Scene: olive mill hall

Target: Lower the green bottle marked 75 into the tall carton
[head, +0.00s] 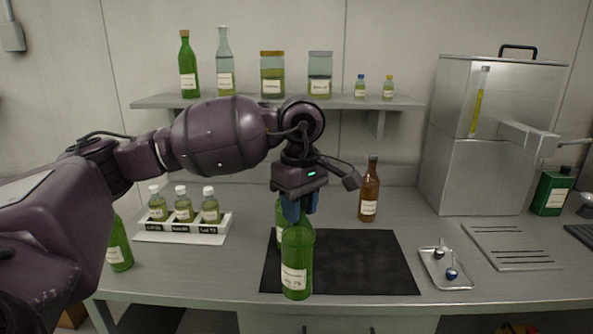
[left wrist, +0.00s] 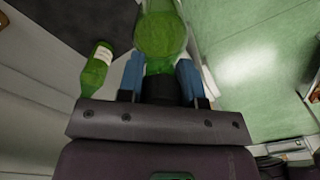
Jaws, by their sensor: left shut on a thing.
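My left gripper (head: 296,206) is shut on a green bottle (head: 296,262) by its upper part, between blue fingers. The bottle is upright with a white label low on its front; the number on it is too small to read surely. It shows in front of the mat's near edge, and I cannot tell whether its base touches anything. In the left wrist view the held bottle (left wrist: 161,36) fills the gap between the fingers (left wrist: 160,80). A second green bottle (head: 279,222) stands partly hidden behind it. No tall carton is clearly in view. My right gripper is not in view.
A black mat (head: 365,265) lies on the bench. Around it are a brown bottle (head: 369,190), a white rack (head: 180,236) of small bottles, a metal tray (head: 432,282) and another green bottle (head: 119,246). A shelf (head: 350,103) holds bottles and jars. The mat's right part is clear.

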